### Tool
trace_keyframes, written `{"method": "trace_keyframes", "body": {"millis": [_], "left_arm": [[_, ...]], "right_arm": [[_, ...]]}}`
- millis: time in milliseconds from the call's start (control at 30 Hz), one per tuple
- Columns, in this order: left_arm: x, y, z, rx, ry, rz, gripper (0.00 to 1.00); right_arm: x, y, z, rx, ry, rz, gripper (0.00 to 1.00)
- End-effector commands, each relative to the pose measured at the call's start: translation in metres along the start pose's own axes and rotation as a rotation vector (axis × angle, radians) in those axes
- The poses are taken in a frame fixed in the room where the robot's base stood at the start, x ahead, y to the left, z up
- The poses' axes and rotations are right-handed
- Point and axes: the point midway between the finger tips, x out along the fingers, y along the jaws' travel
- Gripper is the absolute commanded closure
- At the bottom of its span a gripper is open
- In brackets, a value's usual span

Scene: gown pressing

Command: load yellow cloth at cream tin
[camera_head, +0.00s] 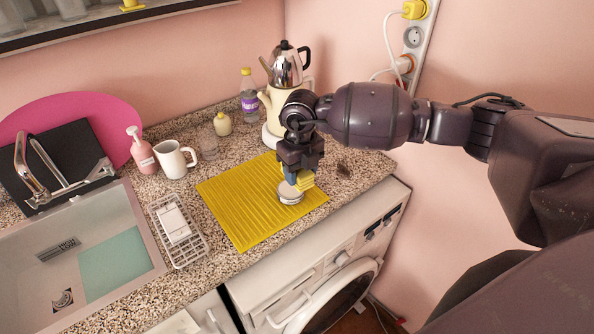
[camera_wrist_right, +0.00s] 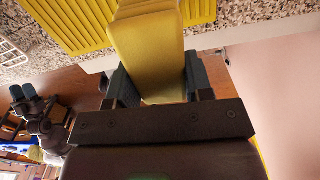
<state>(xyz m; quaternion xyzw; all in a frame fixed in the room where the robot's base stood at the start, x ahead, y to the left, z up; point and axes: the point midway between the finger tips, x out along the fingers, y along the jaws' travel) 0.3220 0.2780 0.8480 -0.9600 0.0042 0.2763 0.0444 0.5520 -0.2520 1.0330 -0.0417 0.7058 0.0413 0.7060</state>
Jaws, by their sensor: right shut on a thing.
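The cream tin (camera_head: 290,195) is a small, low, round, pale tin on the right part of the ribbed yellow mat (camera_head: 240,205). My right gripper (camera_head: 297,174) points down over it, shut on the folded yellow cloth (camera_head: 306,181). The cloth is at the tin's upper right edge in the head view; I cannot tell whether they touch. In the right wrist view the cloth (camera_wrist_right: 150,55) fills the space between the two fingers of the right gripper (camera_wrist_right: 158,82), and the tin is hidden there.
A kettle (camera_head: 275,107) stands behind the mat. A bottle (camera_head: 249,98), a yellow-capped jar (camera_head: 222,124), a white mug (camera_head: 174,160) and a pink dispenser (camera_head: 141,152) stand at the back. A wire rack (camera_head: 187,246) lies between mat and sink (camera_head: 24,262). The counter's front edge is close, above a washing machine (camera_head: 340,275).

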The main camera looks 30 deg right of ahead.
Motion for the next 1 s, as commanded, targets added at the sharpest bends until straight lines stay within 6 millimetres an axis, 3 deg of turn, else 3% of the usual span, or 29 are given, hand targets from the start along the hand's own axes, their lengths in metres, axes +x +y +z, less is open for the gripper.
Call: {"method": "trace_keyframes", "body": {"millis": [600,1000], "left_arm": [[0.017,0.003,0.013,0.003,0.014,0.002,0.57],[0.019,0.003,0.014,0.004,0.019,0.003,0.57]], "right_arm": [[0.052,0.001,0.000,0.000,0.002,0.000,0.80],[0.058,0.000,0.000,0.001,0.001,-0.001,0.80]]}}
